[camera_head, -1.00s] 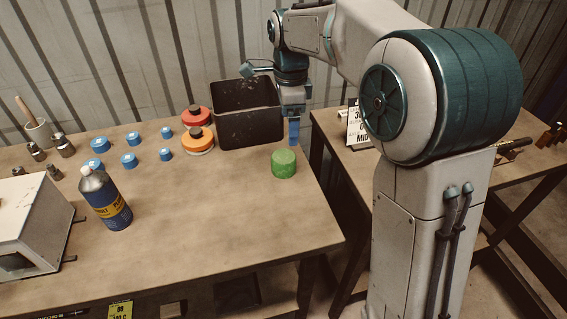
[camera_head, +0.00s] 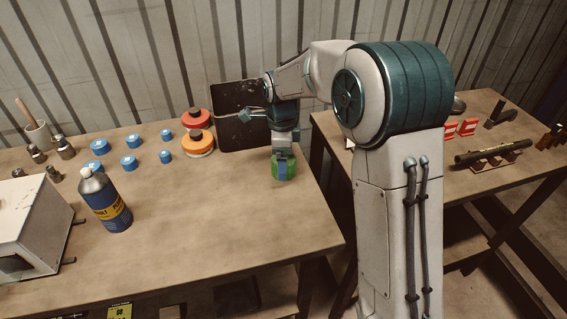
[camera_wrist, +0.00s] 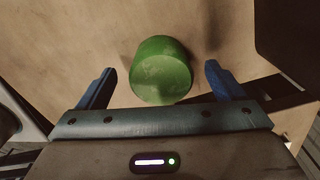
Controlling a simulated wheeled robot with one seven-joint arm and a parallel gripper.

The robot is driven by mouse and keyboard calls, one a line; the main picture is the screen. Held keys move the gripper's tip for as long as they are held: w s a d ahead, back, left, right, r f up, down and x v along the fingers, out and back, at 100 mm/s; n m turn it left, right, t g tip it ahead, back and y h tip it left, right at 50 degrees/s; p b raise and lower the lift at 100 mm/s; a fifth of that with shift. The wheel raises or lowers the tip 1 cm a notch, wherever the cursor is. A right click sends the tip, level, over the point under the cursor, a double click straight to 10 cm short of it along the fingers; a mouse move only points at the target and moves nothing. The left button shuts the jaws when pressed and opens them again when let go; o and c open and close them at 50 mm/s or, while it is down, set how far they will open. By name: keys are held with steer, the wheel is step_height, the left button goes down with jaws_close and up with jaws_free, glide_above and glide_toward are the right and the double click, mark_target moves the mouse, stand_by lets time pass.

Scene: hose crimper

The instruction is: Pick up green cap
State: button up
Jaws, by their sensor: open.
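The green cap (camera_head: 291,173) stands on the wooden table near its right edge. My gripper (camera_head: 283,165) is low at the cap, pointing down, and its blue finger covers part of the cap in the head view. In the wrist view the green cap (camera_wrist: 160,70) lies between the two blue fingers, a little beyond the line of their tips. The open gripper (camera_wrist: 162,82) has a visible gap on each side of the cap, so neither finger appears to touch it.
A black bin (camera_head: 232,135) stands behind and left of the gripper. Orange (camera_head: 198,143) and red (camera_head: 193,119) round pieces sit left of it. Blue caps (camera_head: 130,161), a blue bottle (camera_head: 105,203) and a white machine (camera_head: 28,225) are further left. The table's front middle is clear.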

steer(key=shift+w+f, duration=0.1)
steer(key=shift+f, duration=1.3)
steer(key=c, duration=1.1)
steer(key=shift+o, duration=0.2)
steer(key=shift+r, duration=0.1)
